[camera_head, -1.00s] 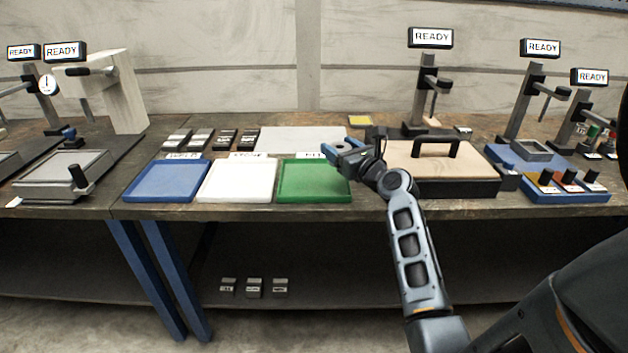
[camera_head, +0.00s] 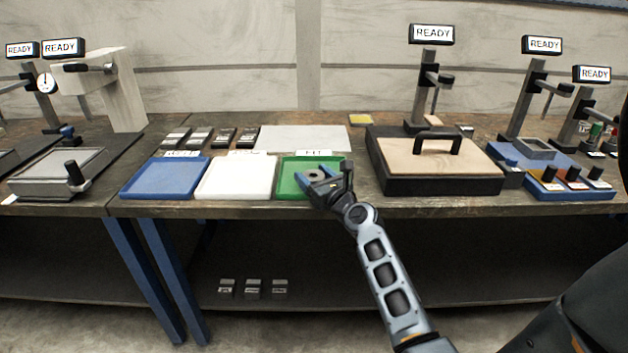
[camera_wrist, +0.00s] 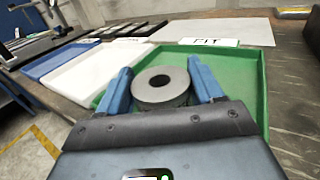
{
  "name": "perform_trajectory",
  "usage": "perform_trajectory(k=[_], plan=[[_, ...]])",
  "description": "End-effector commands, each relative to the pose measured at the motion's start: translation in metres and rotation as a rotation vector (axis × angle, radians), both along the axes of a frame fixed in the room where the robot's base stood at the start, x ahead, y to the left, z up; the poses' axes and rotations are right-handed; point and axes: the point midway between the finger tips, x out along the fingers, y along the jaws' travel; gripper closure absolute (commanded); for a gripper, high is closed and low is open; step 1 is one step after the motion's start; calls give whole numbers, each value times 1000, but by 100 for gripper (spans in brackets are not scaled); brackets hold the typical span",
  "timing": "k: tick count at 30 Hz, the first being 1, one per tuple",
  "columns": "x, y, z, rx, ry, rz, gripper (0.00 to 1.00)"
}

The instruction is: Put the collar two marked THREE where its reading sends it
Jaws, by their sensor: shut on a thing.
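A grey metal collar with a round hole (camera_wrist: 161,86) sits between the two blue fingers of my gripper (camera_wrist: 165,88) in the wrist view. My gripper is shut on it. No marking on the collar can be read. In the head view my gripper (camera_head: 318,182) is over the green tray (camera_head: 284,186), whose label reads FIT in the wrist view. The collar (camera_head: 312,174) shows small there. I cannot tell whether it touches the tray floor. The white tray (camera_head: 236,179) and the blue tray (camera_head: 165,179) stand to the left, both empty.
A wooden-topped black case with a handle (camera_head: 440,162) stands right of the green tray. A pale flat plate (camera_head: 302,139) and several dark blocks (camera_head: 222,138) lie behind the trays. Instruments with READY signs (camera_head: 432,34) stand farther back.

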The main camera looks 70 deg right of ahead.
Motion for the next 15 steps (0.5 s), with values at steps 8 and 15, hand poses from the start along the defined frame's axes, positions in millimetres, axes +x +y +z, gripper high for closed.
perform_trajectory(k=[8,15], plan=[[0,-1,1,-2,-3,-1,99],[0,0,-2,1,-1,0,16]])
